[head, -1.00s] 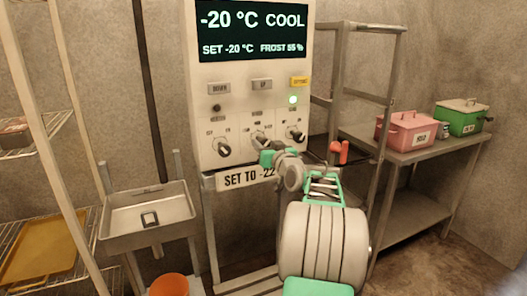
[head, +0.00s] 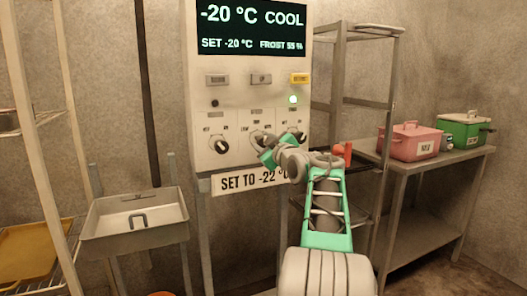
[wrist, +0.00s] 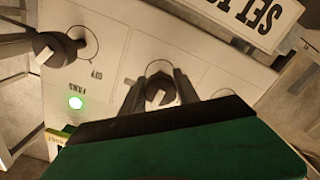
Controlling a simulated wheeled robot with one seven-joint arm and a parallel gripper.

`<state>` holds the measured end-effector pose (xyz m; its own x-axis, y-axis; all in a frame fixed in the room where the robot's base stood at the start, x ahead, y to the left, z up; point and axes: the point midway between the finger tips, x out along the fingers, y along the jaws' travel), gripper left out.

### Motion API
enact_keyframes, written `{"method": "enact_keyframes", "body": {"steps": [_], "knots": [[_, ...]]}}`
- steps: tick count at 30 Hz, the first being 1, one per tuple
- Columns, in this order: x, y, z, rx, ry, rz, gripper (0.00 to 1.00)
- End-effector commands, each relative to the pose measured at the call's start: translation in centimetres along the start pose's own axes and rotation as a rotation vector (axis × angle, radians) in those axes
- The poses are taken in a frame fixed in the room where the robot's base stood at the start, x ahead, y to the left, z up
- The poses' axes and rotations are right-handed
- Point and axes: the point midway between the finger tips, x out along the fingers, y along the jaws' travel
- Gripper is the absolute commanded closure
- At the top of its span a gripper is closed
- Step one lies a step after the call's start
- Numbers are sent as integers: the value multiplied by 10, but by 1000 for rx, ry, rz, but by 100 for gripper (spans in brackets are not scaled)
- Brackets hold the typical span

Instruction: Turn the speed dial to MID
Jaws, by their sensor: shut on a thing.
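The white control panel (head: 245,115) carries three dark dials in a row. My gripper (head: 264,150) is at the middle dial (head: 256,137), which it partly hides in the head view. In the wrist view my gripper (wrist: 158,88) has its two dark fingers on either side of the middle dial (wrist: 157,92) and is shut on it. The dial's light pointer edge shows between the fingers. Its small lettering is too blurred to read, so I cannot tell its setting. The left dial (head: 218,146) and right dial (head: 296,139) are free.
A display (head: 252,28) reads -20 °C COOL. Below the dials a sign (head: 240,181) reads SET TO -22 °C. A metal rack stands right of the panel. A grey sink-like tray (head: 135,225) is at the left. A pink box (head: 408,143) and a green box (head: 463,125) sit on a table.

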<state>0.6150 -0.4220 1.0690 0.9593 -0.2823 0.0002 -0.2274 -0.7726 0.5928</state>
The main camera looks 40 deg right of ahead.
Motion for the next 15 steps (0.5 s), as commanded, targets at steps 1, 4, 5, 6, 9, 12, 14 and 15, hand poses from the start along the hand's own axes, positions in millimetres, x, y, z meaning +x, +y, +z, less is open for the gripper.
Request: {"method": "enact_keyframes", "body": {"steps": [1,4,5,6,9,12,14,15], "knots": [[0,-2,2,-11,0,-1,100],[0,-1,1,-29,1,-1,100],[0,-1,1,-32,1,-1,100],[0,0,0,-36,1,-1,100],[0,0,0,-40,0,-1,100],[0,0,0,-40,0,-1,100],[0,0,0,-40,0,-1,100],[0,0,0,-40,1,-1,100]]}}
